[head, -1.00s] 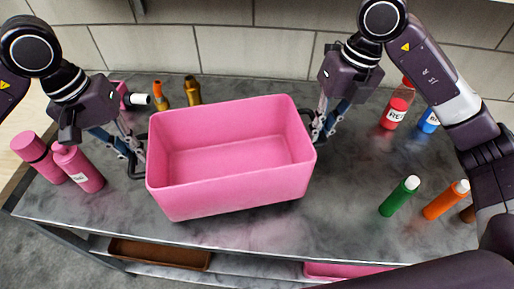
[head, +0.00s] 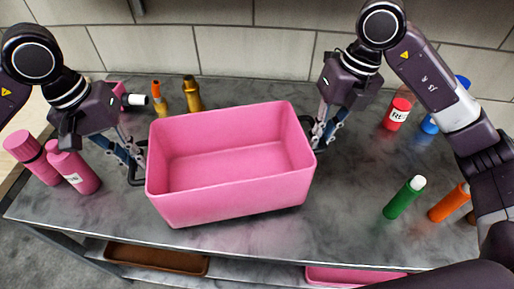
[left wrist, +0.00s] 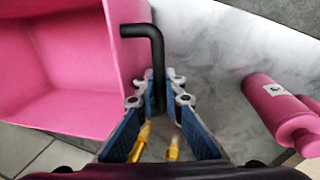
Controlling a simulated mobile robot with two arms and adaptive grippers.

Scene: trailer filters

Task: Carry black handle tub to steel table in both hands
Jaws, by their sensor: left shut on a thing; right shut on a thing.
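The tub (head: 230,199) is pink and empty, with a black handle at each short end. It is over the grey table, with a dark shadow under its front edge; I cannot tell whether its base is clear of the surface. My left gripper (head: 136,163) is shut on the left handle, which shows as a bent black bar in the left wrist view (left wrist: 157,52). My right gripper (head: 313,138) is shut on the right handle, which is partly hidden by the fingers. The grey, smoky-patterned table (head: 345,220) may be the steel table; I cannot tell.
Two pink bottles (head: 73,168) stand at the left. Amber bottles (head: 192,95) stand behind the tub. A red bottle (head: 398,113), a green bottle (head: 404,198) and an orange bottle (head: 449,203) are at the right. A brown tray (head: 155,259) lies on the lower shelf.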

